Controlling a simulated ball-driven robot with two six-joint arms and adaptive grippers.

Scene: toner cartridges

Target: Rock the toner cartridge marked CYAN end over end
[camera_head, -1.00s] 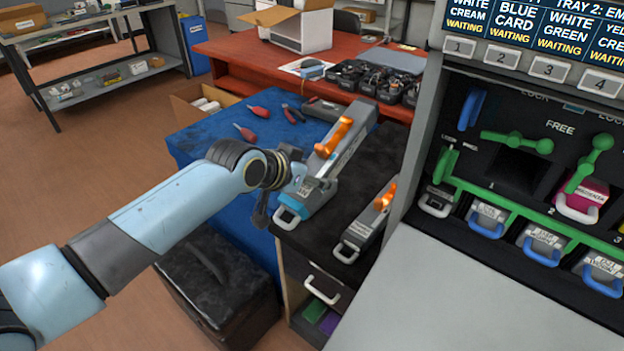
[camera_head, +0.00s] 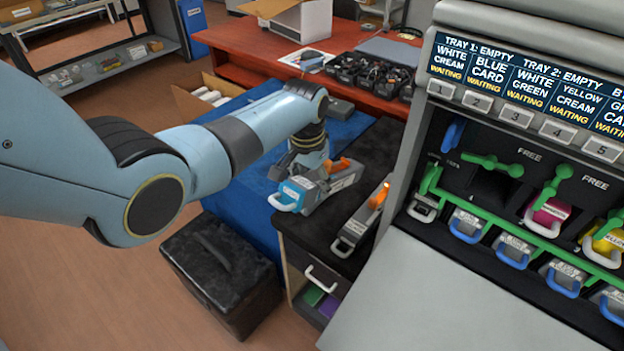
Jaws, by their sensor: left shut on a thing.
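A long grey toner cartridge (camera_head: 318,190) with a cyan front cap, a white loop handle and an orange lever is at the near left of the black bench top. Its small label is too small to read. My left gripper (camera_head: 300,167) is shut on this cartridge from above and behind the cap. I cannot tell whether the cartridge touches the bench. My right gripper is not in view.
A second grey cartridge (camera_head: 362,217) with an orange lever lies close to the right. The printer (camera_head: 520,130) stands further right, with magenta (camera_head: 550,214) and yellow (camera_head: 607,240) cartridges behind green levers. A black case (camera_head: 222,272) sits on the floor. A blue mat (camera_head: 255,225) lies left.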

